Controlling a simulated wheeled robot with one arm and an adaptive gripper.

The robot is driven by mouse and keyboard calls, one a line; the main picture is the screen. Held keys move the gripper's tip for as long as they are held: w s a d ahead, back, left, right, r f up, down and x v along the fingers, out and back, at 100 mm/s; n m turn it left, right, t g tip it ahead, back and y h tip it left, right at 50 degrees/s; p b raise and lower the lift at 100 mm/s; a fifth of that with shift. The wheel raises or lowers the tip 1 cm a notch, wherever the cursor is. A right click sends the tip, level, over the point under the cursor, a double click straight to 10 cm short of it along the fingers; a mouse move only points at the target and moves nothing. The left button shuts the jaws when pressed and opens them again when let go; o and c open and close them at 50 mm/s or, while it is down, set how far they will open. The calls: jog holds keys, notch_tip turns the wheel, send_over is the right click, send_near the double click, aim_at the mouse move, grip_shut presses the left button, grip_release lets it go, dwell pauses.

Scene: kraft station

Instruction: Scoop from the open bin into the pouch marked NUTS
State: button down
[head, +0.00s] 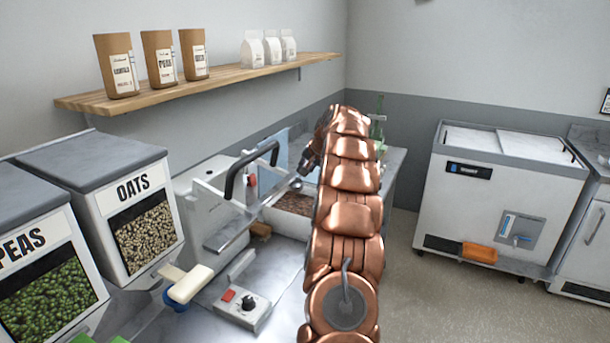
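A low open container with brown, grainy contents, which looks like the open bin (278,217), lies left of my copper arm on the worktop. My arm covers its right side. The far end of my arm bends down near this bin, and my gripper (308,162) shows only as a small dark part there. Its fingers are too small and too covered to read. A small round metal piece sits just below it; I cannot tell whether it is part of a scoop. No pouch that I can read as NUTS is in view.
A white machine with a black handle (236,176) stands left of the bin. Dispensers marked OATS (104,202) and PEAS (33,222) stand at the left. A wooden shelf (225,82) holds brown pouches (161,57) and white bags. A white chest (475,205) stands right, across clear floor.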

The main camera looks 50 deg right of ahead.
jog(key=shift+s+a+f+t+h+b, duration=0.15)
jog(key=shift+a+f+t+h+b, duration=0.25)
jog(key=shift+b, duration=1.2)
jog(key=shift+f+n+h+b, duration=0.1)
jog(key=shift+n+h+b, duration=0.35)
jog(key=shift+b, duration=0.55)
jog(key=shift+b, duration=0.3)
jog(key=shift+f+b, duration=2.65)
jog(key=shift+f, duration=2.45)
jog(key=r+y+p, duration=0.1)
jog(key=r+p, duration=0.2)
jog(key=p, duration=0.2)
jog(key=d+r+m+g+y+p, duration=0.1)
jog(key=r+p, duration=0.3)
jog(key=p, duration=0.2)
jog(key=r+y+p, duration=0.1)
jog(key=r+p, duration=0.2)
jog(key=p, duration=0.3)
jog(key=shift+w+d+r+m, duration=0.2)
jog(key=shift+w+d+m, duration=0.05)
jog(key=shift+d, duration=0.05)
jog(key=shift+r+g+y+p, duration=0.15)
jog(key=shift+g+y+p, duration=0.2)
jog(key=shift+p, duration=0.3)
jog(key=shift+r, duration=0.1)
